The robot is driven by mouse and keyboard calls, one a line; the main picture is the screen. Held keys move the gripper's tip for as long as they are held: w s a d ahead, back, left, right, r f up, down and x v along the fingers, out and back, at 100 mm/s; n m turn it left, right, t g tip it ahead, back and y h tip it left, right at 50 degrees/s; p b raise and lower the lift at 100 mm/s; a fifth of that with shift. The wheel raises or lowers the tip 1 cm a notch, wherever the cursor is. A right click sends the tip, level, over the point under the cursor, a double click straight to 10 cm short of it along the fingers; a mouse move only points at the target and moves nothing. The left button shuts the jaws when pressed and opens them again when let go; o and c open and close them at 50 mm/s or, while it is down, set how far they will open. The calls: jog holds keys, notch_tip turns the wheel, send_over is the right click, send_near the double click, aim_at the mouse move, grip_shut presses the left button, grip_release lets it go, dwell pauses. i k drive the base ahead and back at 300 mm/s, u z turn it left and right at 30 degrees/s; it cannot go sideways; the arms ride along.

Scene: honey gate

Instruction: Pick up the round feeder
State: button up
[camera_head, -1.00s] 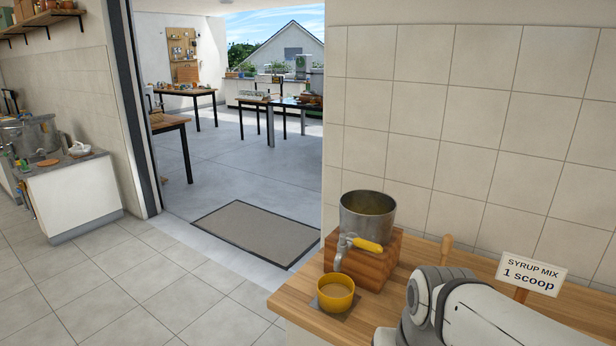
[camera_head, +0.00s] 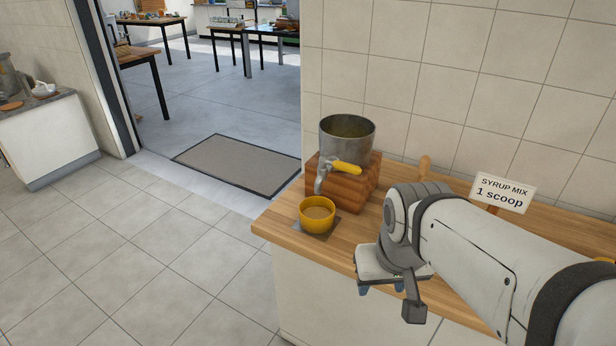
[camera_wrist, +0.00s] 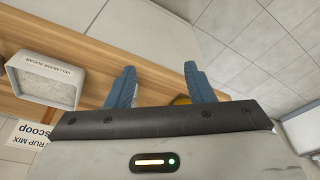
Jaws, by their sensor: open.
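The round feeder (camera_head: 317,211) looks like a yellow round cup with tan contents. It sits upright on a dark square mat (camera_head: 312,232) at the counter's left end, under a metal tap (camera_head: 320,183). My gripper (camera_head: 381,289) is right of and nearer than the feeder, beside the counter's front edge, pointing down. In the wrist view its two blue fingers (camera_wrist: 159,66) are apart with nothing between the tips. A sliver of yellow (camera_wrist: 181,99) shows low between them, mostly hidden by my gripper body; I cannot tell what it is.
A metal pot (camera_head: 347,138) with a yellow tap handle stands on a wooden block (camera_head: 345,186) behind the feeder. A "SYRUP MIX 1 scoop" sign (camera_head: 502,192) stands to the right. The wrist view shows a white sugar container (camera_wrist: 48,82). The floor at left is clear.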

aim_at(317, 214)
jog(key=z, duration=2.75)
jog(key=k, duration=1.6)
jog(key=u, duration=1.55)
jog(key=i, duration=1.05)
jog(key=u, duration=0.1)
